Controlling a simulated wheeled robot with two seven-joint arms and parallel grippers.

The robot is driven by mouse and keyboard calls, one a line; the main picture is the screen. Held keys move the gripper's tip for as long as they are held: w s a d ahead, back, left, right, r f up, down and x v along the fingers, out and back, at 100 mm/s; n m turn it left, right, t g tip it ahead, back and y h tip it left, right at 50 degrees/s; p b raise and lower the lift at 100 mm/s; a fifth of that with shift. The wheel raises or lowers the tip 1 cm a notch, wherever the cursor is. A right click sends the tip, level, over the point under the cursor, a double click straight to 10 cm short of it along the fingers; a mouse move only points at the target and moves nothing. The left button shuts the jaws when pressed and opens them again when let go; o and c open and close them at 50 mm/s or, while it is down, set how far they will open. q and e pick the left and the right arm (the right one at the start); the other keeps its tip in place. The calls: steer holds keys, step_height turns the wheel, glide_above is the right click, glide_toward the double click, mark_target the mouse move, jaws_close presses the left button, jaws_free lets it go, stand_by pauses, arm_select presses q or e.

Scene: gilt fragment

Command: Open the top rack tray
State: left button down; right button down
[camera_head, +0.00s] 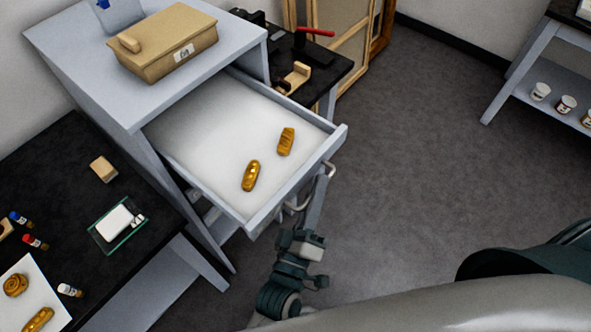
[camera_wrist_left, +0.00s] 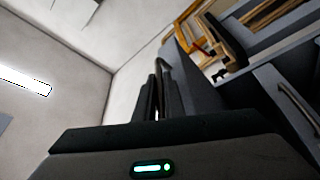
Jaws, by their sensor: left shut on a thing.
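The top rack tray (camera_head: 195,130) is a white-bottomed drawer with a grey front, pulled well out of the grey rack (camera_head: 85,55). Two gilt fragments lie on its floor: one (camera_head: 251,176) near the front and another (camera_head: 286,141) to its right. A curved metal handle (camera_head: 331,169) is on the tray's front. My left gripper (camera_head: 315,197) is outside the tray front, shut on the handle. In the left wrist view its fingers (camera_wrist_left: 158,95) stand close together around the handle, which is partly hidden. My right gripper is not in view.
A tan box (camera_head: 168,42) sits on the rack. A black table (camera_head: 75,160) at left holds a scale (camera_head: 119,221), small bottles and more gilt pieces. A dark bench (camera_head: 325,65) stands behind the tray. Open floor (camera_head: 420,150) lies to the right, with a shelf of jars beyond.

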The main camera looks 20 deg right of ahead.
arm_select(q)
steer(key=shift+s+d, duration=0.6)
steer(key=shift+s, duration=0.25)
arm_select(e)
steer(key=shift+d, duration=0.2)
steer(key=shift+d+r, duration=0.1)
arm_select(q)
steer(key=c, duration=2.1)
jaws_free()
steer(key=shift+f, duration=0.1)
